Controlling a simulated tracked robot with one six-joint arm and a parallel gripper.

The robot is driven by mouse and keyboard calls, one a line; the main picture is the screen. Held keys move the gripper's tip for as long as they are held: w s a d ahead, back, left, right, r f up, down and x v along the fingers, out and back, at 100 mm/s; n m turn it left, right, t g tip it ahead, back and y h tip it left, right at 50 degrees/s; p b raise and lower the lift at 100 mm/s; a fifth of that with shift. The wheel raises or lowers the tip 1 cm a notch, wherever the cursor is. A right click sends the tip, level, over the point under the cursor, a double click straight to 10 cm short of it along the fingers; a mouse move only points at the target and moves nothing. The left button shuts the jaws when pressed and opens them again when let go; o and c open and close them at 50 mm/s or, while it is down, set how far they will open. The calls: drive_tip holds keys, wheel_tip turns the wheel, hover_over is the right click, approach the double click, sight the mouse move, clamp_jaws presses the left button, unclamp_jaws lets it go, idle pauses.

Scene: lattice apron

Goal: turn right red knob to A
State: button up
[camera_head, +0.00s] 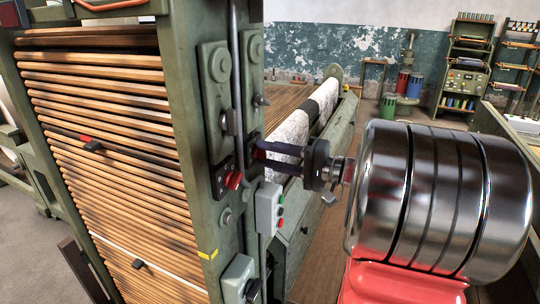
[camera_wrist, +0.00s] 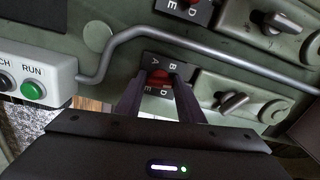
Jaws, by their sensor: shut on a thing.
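The right red knob (camera_wrist: 161,78) sits on a dark plate (camera_wrist: 175,58) printed with the letters A, B, D and E, on the green machine frame. My gripper (camera_wrist: 166,84) is shut on this knob, one finger on each side, in the wrist view. In the head view my gripper (camera_head: 268,152) reaches in from the right, and only a little red of the knob (camera_head: 258,154) shows behind the fingers. The fingers hide much of the knob, so I cannot tell which letter it points to. The left red knob (camera_head: 233,180) is on its own dark plate, left of my gripper.
A grey button box (camera_head: 268,208), with a green RUN button (camera_wrist: 34,90) in the wrist view, is just below my gripper. A grey pipe (camera_wrist: 190,38) runs past the plate. Metal levers (camera_wrist: 232,102) are close by. Wooden slats (camera_head: 110,130) fill the left side.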

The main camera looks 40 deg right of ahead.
drive_tip(key=n, duration=0.7)
drive_tip(key=shift+f, duration=0.4)
drive_tip(key=n, duration=0.6)
drive_tip(key=shift+d+n, duration=0.15)
drive_tip(key=shift+n, duration=0.15)
drive_tip(key=n, duration=0.4)
drive_tip(key=shift+d, duration=0.1)
drive_tip(key=n, duration=0.4)
drive_tip(key=shift+w+n, duration=0.1)
drive_tip(key=shift+n, duration=0.2)
drive_tip(key=o, duration=1.1)
drive_tip(key=shift+r, duration=0.15)
drive_tip(key=shift+c, duration=0.2)
drive_tip(key=shift+d, duration=0.1)
drive_tip(key=v, duration=1.3)
drive_tip(key=shift+s+d, duration=0.2)
drive_tip(key=shift+s, duration=0.05)
